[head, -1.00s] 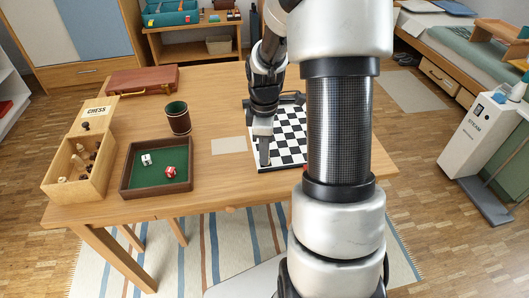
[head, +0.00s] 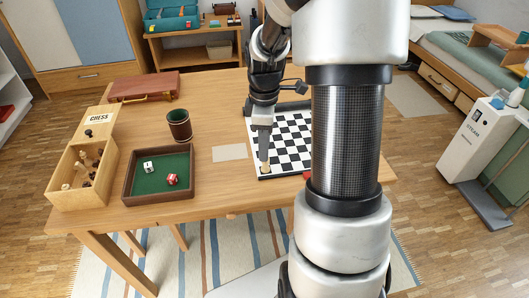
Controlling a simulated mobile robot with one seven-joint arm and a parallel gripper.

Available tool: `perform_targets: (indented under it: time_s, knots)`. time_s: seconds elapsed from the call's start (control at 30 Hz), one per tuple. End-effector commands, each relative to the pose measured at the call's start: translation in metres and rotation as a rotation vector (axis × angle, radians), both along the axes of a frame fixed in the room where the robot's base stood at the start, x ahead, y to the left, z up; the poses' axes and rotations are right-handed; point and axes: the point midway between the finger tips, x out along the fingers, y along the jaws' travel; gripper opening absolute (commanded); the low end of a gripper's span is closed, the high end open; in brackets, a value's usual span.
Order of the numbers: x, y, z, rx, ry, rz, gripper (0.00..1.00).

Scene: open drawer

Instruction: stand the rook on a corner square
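The chessboard (head: 290,169) lies on the wooden table, its right part hidden behind my arm. A small light wooden piece, probably the rook (head: 265,168), is at the board's near left corner and looks upright. Whether it sits fully inside the corner square is too small to tell. My gripper (head: 264,157) points down directly above this piece, its fingertips at or just over the piece's top. The fingers are seen edge-on, so I cannot tell whether they are apart or touch the piece.
An open wooden chess box (head: 58,196) with several pieces stands at the left. Beside it are a green-lined dice tray (head: 128,190) with two dice, and a dice cup (head: 179,125). A flat beige card (head: 229,152) lies left of the board. A brown case (head: 144,86) lies behind.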

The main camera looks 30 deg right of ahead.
Motion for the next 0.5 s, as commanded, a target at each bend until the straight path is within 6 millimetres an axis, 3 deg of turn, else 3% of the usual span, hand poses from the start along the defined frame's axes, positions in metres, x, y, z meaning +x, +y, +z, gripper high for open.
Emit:
perform_targets:
  time_s: [0.03, 0.2, 0.5]
  knots:
    - [0.000, 0.000, 0.015, -0.002, -0.003, 0.000, 0.36]
    - [0.000, 0.000, 0.045, -0.001, -0.002, 0.001, 0.36]
    - [0.000, 0.000, 0.063, 0.001, 0.001, 0.001, 0.36]
